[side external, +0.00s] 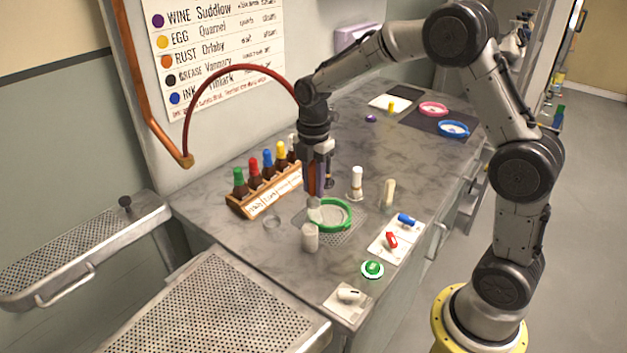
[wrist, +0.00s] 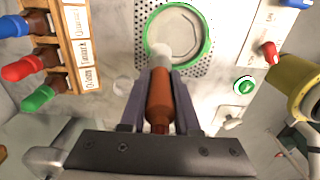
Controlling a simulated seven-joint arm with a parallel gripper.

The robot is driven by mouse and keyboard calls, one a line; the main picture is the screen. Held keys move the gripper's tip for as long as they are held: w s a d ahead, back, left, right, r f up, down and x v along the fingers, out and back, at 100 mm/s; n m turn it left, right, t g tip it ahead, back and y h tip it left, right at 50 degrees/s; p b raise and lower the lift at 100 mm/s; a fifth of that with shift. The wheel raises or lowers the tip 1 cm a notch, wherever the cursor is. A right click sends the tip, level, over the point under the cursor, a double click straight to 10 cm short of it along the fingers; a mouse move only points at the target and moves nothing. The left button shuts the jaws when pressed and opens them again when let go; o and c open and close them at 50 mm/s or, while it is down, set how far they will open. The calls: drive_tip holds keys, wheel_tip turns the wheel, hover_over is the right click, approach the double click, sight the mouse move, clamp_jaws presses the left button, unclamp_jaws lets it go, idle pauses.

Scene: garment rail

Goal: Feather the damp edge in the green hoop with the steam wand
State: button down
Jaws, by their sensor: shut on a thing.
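My gripper (wrist: 160,98) is shut on the steam wand (wrist: 161,104), a rust-brown handle with a pale tip (wrist: 160,52). In the side view the wand (side external: 315,180) points down at the left edge of the green hoop (side external: 349,216). The hoop lies on a perforated plate in the worktop and holds pale cloth. In the wrist view the tip overlaps the near rim of the hoop (wrist: 208,45). I cannot tell whether it touches. A faint roundish outline shows on the cloth (wrist: 178,32); part is hidden by the tip.
A wooden rack (side external: 240,207) of colour-capped bottles stands left of the hoop. Switch plates (side external: 400,238) and a green button (side external: 372,269) lie right. A red hose (side external: 235,70) arches over.

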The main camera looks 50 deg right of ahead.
drive_tip(key=shift+s, duration=2.45)
drive_tip(key=shift+d, duration=0.1)
drive_tip(key=shift+s+d, duration=0.7)
drive_tip(key=shift+d, duration=0.25)
drive_tip(key=shift+d, duration=0.1)
drive_tip(key=shift+d, duration=1.2)
drive_tip(key=shift+w, duration=0.1)
